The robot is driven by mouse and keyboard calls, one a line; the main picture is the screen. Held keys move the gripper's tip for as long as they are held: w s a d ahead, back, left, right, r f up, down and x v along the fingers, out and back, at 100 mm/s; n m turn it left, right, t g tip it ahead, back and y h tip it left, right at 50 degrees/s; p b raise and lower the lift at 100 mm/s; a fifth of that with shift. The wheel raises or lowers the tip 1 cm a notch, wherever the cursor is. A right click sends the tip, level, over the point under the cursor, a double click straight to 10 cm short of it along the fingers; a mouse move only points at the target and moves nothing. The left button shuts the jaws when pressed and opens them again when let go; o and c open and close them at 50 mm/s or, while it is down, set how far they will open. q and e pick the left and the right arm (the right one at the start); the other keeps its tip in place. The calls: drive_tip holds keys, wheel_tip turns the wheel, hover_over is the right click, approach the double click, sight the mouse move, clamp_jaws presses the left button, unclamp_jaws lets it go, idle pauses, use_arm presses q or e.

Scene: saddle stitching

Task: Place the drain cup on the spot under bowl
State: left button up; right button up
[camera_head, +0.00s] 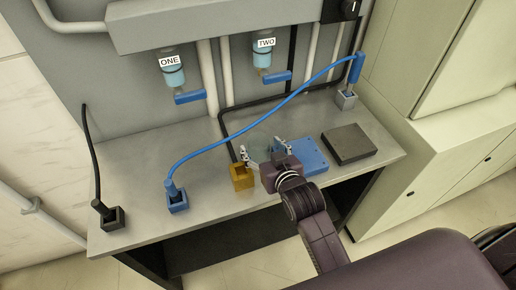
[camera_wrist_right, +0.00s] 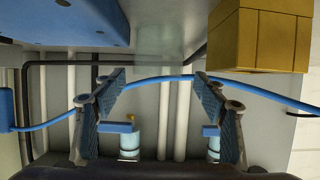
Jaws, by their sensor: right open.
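My right gripper (camera_head: 263,152) is open just above the front middle of the grey table, its fingers pointing toward the wall. A faint, see-through greenish shape (camera_head: 261,154) shows between or just behind its fingers; it may be the drain cup, but its outline is unclear. In the right wrist view, the fingers (camera_wrist_right: 159,78) are spread wide with no clear grip on anything. Two light-blue bowls hang on the wall, labelled ONE (camera_head: 172,72) and TWO (camera_head: 263,54). I cannot make out a marked spot under either. My left gripper is out of view.
A yellow block (camera_head: 241,176) stands left of my right gripper. A blue plate (camera_head: 308,157) and a dark slab (camera_head: 348,143) lie to its right. A blue cable (camera_head: 235,133) arches across the table between two blocks. A black block (camera_head: 110,217) sits front left.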

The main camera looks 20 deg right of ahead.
sight(255, 137)
drive_tip(key=shift+f+p+x, duration=0.25)
drive_tip(key=shift+p+x, duration=0.25)
drive_tip(key=shift+x, duration=1.85)
drive_tip(key=shift+s+d, duration=0.15)
drive_tip(key=c, duration=1.2)
drive_tip(key=shift+c, duration=0.9)
drive_tip(key=shift+r, duration=0.15)
